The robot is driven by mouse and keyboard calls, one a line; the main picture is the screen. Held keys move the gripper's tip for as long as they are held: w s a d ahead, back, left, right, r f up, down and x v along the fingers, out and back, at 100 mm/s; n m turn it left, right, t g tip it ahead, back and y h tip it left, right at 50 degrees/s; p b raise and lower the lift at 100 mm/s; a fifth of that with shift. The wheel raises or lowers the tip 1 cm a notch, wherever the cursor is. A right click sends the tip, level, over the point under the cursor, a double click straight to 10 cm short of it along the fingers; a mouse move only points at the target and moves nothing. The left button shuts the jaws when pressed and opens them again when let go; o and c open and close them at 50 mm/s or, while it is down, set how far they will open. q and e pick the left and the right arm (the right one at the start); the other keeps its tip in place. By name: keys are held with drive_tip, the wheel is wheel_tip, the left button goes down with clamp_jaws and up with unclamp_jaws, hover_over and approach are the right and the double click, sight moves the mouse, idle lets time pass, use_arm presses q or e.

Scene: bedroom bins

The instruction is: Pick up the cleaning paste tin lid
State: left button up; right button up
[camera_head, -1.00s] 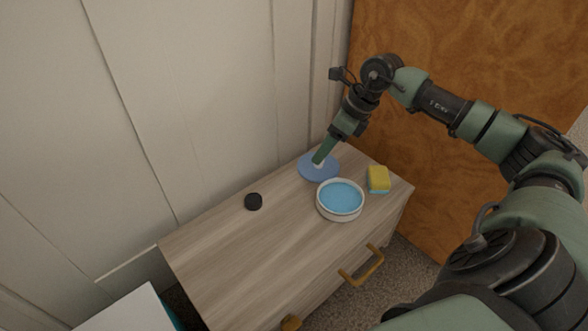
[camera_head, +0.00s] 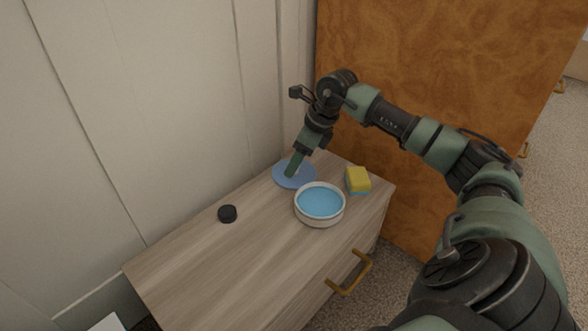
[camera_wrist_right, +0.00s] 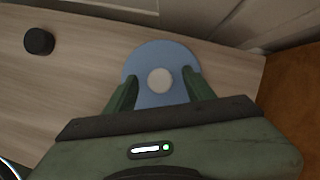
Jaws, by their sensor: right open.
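The lid is a flat blue disc (camera_head: 282,179) with a round pale knob, lying at the back of the wooden cabinet top. The knob (camera_wrist_right: 160,80) shows clearly in the right wrist view, but my gripper hides it in the head view. My right gripper (camera_head: 291,174) points down over the lid. In the wrist view its two fingers are open, one on each side of the knob, with gaps between. A round white tin with blue paste (camera_head: 320,203) stands in front of the lid, to the right. My left gripper is out of view.
A yellow and blue sponge (camera_head: 358,181) lies right of the tin. A small black round object (camera_head: 228,214) sits to the left on the cabinet top (camera_head: 215,260). A pale wall rises behind, and an orange-brown wooden panel (camera_head: 400,60) stands at the right.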

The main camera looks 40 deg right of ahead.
clamp_jaws()
drive_tip(key=shift+r, duration=0.2)
